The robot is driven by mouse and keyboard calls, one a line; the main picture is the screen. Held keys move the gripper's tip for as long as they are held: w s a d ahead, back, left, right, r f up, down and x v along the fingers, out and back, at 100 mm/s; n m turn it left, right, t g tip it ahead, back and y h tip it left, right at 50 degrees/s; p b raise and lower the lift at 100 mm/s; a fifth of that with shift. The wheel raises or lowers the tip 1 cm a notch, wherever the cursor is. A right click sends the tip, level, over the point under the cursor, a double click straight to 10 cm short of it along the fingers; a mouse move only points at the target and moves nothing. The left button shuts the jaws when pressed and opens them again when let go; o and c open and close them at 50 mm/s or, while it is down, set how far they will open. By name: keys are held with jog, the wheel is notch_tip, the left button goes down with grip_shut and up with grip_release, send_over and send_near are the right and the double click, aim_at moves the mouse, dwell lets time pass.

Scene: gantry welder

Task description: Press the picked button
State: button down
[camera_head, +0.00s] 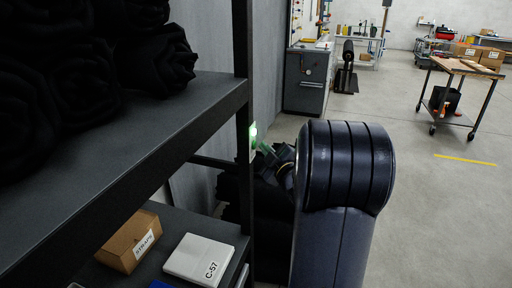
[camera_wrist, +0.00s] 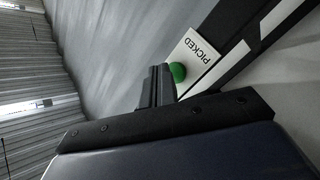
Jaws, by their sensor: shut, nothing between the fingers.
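The green button (camera_wrist: 178,72) sits on a white plate (camera_wrist: 199,49) lettered PICKED in the wrist view. The plate is fixed to a dark shelf post. My gripper (camera_wrist: 158,70) is shut and empty, with its dark fingertips right beside the button in the picture. I cannot tell whether they touch it. In the head view a bright green glow (camera_head: 253,130) shows at the shelf post, just beyond my arm. My arm hides most of the gripper there.
The dark shelf (camera_head: 150,125) at left holds black rolls (camera_head: 60,85). Below are a STRAPS box (camera_head: 125,240) and a white C-57 case (camera_head: 200,258). A grey cabinet (camera_head: 306,80) stands behind. The floor at right is open up to a wheeled cart (camera_head: 462,85).

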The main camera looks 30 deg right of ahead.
jog(key=s+d, duration=0.4)
jog(key=shift+s+b, duration=0.25)
jog(key=shift+b, duration=0.05)
jog(key=shift+w+a, duration=0.1)
dwell(0.4)
jog(key=w+a+p, duration=0.2)
jog(key=w+a, duration=0.2)
jog(key=shift+w, duration=0.2)
dwell(0.4)
